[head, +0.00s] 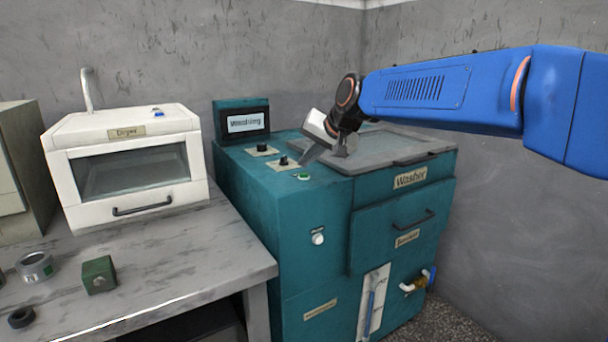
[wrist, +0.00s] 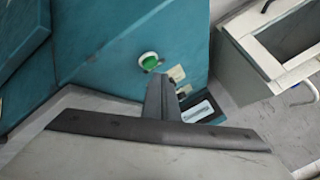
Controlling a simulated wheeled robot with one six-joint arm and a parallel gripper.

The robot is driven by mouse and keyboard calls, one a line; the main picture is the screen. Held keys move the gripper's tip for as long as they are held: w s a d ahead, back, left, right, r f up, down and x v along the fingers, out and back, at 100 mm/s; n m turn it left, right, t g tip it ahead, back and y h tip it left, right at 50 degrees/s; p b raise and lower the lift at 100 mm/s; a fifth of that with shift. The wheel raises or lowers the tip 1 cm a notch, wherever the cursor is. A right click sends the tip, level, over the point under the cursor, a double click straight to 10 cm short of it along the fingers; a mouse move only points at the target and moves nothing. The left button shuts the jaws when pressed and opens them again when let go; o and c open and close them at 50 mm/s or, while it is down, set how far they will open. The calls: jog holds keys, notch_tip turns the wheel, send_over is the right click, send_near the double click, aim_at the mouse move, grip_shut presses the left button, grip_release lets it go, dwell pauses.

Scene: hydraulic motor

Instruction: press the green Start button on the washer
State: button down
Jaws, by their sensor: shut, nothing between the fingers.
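The teal washer (head: 270,215) stands right of the bench, its lid closed. The green Start button (head: 303,176) sits on its top, near the front edge. In the wrist view the green button (wrist: 149,61) shows whole in a white ring. My gripper (head: 306,158) is shut and empty, above the washer top just behind the button. In the wrist view its fingertips (wrist: 160,78) show just below and right of the button, apart from it in the picture. I cannot tell their height above the panel. The washer's display (head: 245,122) appears to read "Washing".
Two black knobs (head: 283,160) stand on the panel close to my fingers. A white knob (head: 318,238) is on the washer front. A white dryer (head: 125,165) stands on the grey bench (head: 170,270), with a green block (head: 98,275) in front. Walls close in behind and right.

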aim_at(307, 179)
jog(key=shift+r, duration=2.5)
jog(key=s+d+f+h, duration=0.2)
jog(key=s+d+f, duration=0.3)
jog(key=s+d, duration=0.45)
jog(key=s+d+f+h, duration=0.1)
jog(key=s+d+f, duration=0.5)
jog(key=s+d, duration=0.4)
jog(key=s+d+f+g+h, duration=0.1)
jog(key=s+d+f, duration=0.5)
jog(key=s+f, duration=0.2)
jog(key=s+d+f+n+g+h, duration=0.1)
jog(key=s+d+f+h, duration=0.1)
jog(key=s+d+f, duration=0.4)
jog(key=s+f, duration=0.2)
jog(key=s, duration=0.3)
jog(key=shift+s, duration=0.15)
